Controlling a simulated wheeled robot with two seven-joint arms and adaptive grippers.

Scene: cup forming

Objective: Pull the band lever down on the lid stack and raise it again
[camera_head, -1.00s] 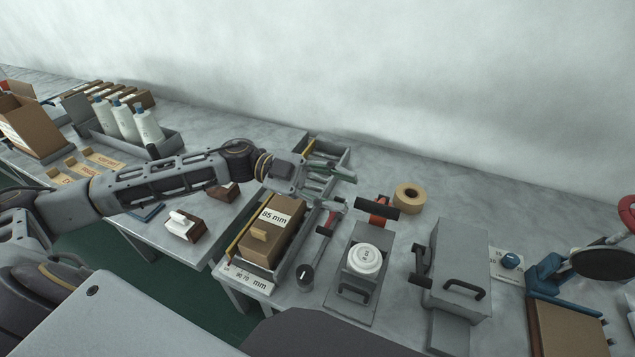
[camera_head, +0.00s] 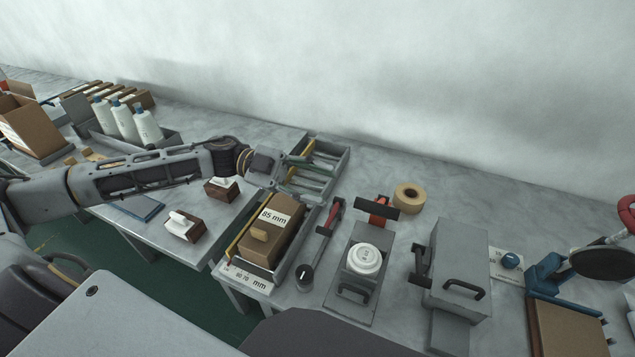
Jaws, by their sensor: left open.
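The white lid stack (camera_head: 365,258) sits on a grey fixture (camera_head: 352,306) with a black loop handle at its front. A red lever with a black crossbar (camera_head: 379,207) stands just behind it. A second lever (camera_head: 329,217) with red at its upper end lies to its left, with a dark knob (camera_head: 304,274) near its lower end. I cannot tell which is the band lever. My left gripper (camera_head: 322,170) is open over the grey divided tray, behind and left of both levers, touching neither. My right gripper is not in view.
A tray with a brown block marked 85 mm (camera_head: 262,239) stands left of the levers. The grey divided tray (camera_head: 340,171) lies under my left gripper. A tape roll (camera_head: 409,197) is behind right. A grey box machine (camera_head: 458,265) stands to the right.

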